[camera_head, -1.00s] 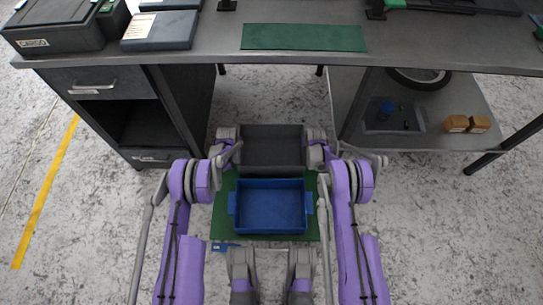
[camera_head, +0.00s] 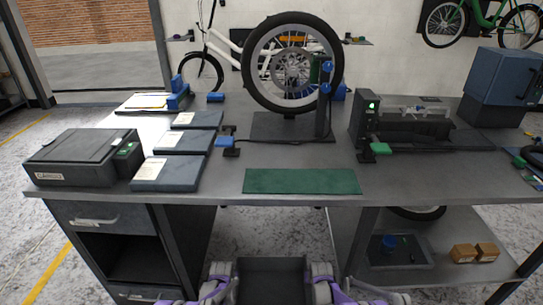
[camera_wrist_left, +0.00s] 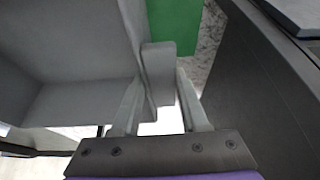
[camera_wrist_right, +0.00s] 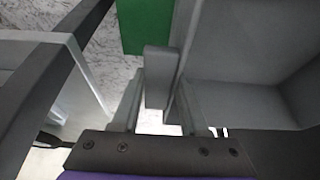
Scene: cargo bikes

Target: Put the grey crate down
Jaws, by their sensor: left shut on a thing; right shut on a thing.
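The grey crate (camera_head: 270,284) is at the bottom edge of the head view, in front of the bench; its lower part is cut off. My left gripper (camera_head: 222,278) is at its left side and my right gripper (camera_head: 320,278) at its right side. In the left wrist view the left gripper (camera_wrist_left: 158,100) is shut on the crate's side handle, with the crate wall (camera_wrist_left: 70,100) to the left. In the right wrist view the right gripper (camera_wrist_right: 160,100) is shut on the opposite handle, with the crate (camera_wrist_right: 240,95) to the right. The crate's underside is hidden.
The bench (camera_head: 300,155) is ahead, with a bare green mat (camera_head: 302,181) at its front edge. Flat boxes (camera_head: 170,172) and a black case (camera_head: 80,158) are left, a wheel stand (camera_head: 290,127) behind. A drawer cabinet (camera_head: 130,245) and lower shelf (camera_head: 440,265) flank the open space below.

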